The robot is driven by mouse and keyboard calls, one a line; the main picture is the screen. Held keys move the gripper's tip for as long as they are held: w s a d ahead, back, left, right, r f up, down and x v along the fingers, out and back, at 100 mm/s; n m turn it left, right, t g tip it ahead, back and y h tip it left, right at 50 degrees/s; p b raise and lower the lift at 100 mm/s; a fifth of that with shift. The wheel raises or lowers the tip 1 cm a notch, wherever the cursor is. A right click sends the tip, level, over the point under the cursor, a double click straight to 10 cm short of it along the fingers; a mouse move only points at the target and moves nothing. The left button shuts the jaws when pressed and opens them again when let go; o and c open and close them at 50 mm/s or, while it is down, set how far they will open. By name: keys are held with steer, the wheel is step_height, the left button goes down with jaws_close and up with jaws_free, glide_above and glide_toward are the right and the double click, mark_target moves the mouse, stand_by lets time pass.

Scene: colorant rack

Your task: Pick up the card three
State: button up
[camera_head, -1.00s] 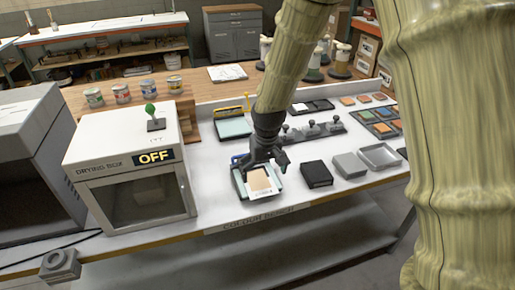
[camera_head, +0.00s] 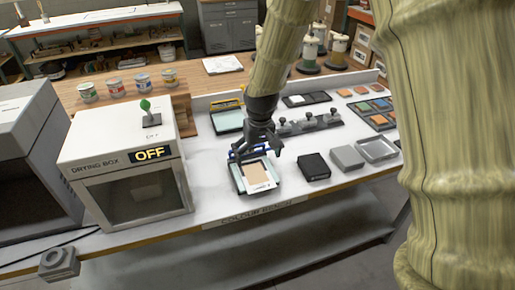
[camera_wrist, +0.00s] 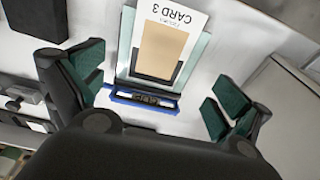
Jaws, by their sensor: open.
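Card three (camera_head: 262,173) is a white card with a beige patch. It lies on a pale glass plate in a dark-edged tray (camera_head: 238,181) near the front of the bench. In the wrist view the card (camera_wrist: 168,42) reads "CARD 3", and a blue-edged bar (camera_wrist: 143,100) crosses the tray's end nearer my gripper. My gripper (camera_head: 256,150) is over the back end of the tray.
A drying box (camera_head: 125,170) marked OFF stands left of the tray. A row of knobbed stamps (camera_head: 308,123) is behind. Bare white bench lies left of the tray.

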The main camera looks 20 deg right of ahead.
mark_target(256, 175)
steer(key=shift+w+f+p, duration=0.2)
steer(key=shift+f+p, duration=0.15)
steer(key=shift+f, duration=1)
steer(key=shift+w+f+p, duration=0.2)
steer(key=shift+f+p, duration=0.15)
steer(key=shift+f, duration=0.95)
steer(key=shift+w+f+p, duration=0.2)
steer(key=shift+f+p, duration=0.15)
steer(key=shift+f, duration=1)
steer(key=shift+s, duration=0.1)
steer(key=c, duration=1.8)
jaws_close()
